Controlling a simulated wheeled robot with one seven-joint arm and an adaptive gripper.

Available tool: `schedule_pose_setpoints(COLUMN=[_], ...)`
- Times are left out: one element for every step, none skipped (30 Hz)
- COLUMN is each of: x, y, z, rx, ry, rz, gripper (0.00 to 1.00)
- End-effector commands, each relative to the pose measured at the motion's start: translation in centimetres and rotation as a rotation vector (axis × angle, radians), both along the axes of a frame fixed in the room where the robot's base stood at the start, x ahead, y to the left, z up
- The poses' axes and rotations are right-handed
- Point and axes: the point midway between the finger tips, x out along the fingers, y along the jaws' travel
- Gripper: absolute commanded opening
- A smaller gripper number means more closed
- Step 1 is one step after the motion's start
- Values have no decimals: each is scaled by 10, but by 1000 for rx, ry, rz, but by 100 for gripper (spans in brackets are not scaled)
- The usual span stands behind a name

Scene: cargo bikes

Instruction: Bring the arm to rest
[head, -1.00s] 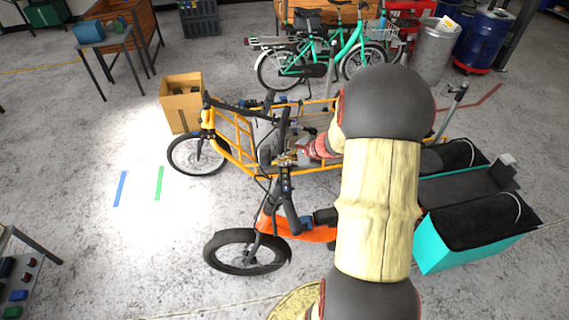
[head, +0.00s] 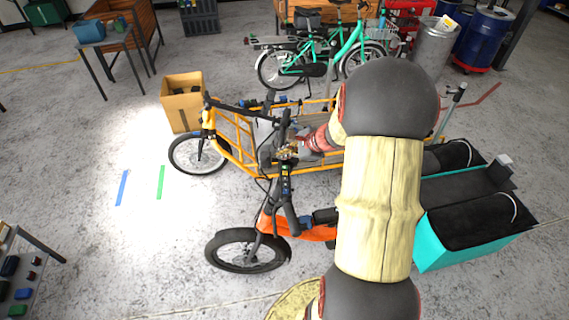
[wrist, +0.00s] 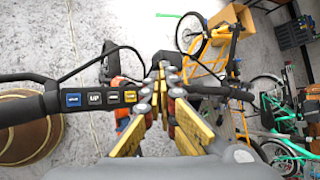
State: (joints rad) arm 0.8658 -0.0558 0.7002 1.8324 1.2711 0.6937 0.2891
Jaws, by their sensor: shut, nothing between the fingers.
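My gripper (head: 287,152) is above the orange bike's handlebar area in the head view, in front of the yellow cargo bike. In the wrist view my gripper (wrist: 160,78) has its yellow-padded fingers together, with nothing between them. The orange bike (head: 268,228) stands in front, partly hidden by my arm. A black handlebar with a row of buttons (wrist: 97,98) crosses the wrist view close behind the fingers; I cannot tell whether they touch it. My arm is stretched out over the bikes.
The yellow cargo bike (head: 232,142) stands just beyond. A cardboard box (head: 182,108) is at its front wheel. A turquoise cargo box (head: 470,243) lies to the right. Green bikes (head: 315,58) stand behind. The floor at left, around a green strip (head: 160,182), is clear.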

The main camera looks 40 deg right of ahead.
Motion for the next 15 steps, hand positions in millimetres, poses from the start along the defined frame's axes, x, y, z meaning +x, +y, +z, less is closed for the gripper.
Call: schedule_pose_setpoints(x=[0, 0, 0, 0, 0, 0, 0, 0, 0, 0, 0, 0, 0, 0, 1], y=[0, 0, 0, 0, 0, 0, 0, 0, 0, 0, 0, 0, 0, 0, 0], z=[8, 10, 13, 15, 16, 17, 17, 16, 16, 16, 15, 15, 15, 15, 15], rx=[-1, -1, -1, -1, -1, -1, 0, 0, 0, 0, 0, 0, 0, 0, 0], ry=[0, 0, 0, 0, 0, 0, 1, 1, 1, 1, 1, 1, 1, 1, 1], rz=[1, 1, 1, 2, 2, 2, 1, 1, 1, 1, 1, 1, 1, 1, 1], gripper=[0, 0, 0, 0, 0, 0, 0, 0, 0, 0, 0, 0, 0, 0, 0])
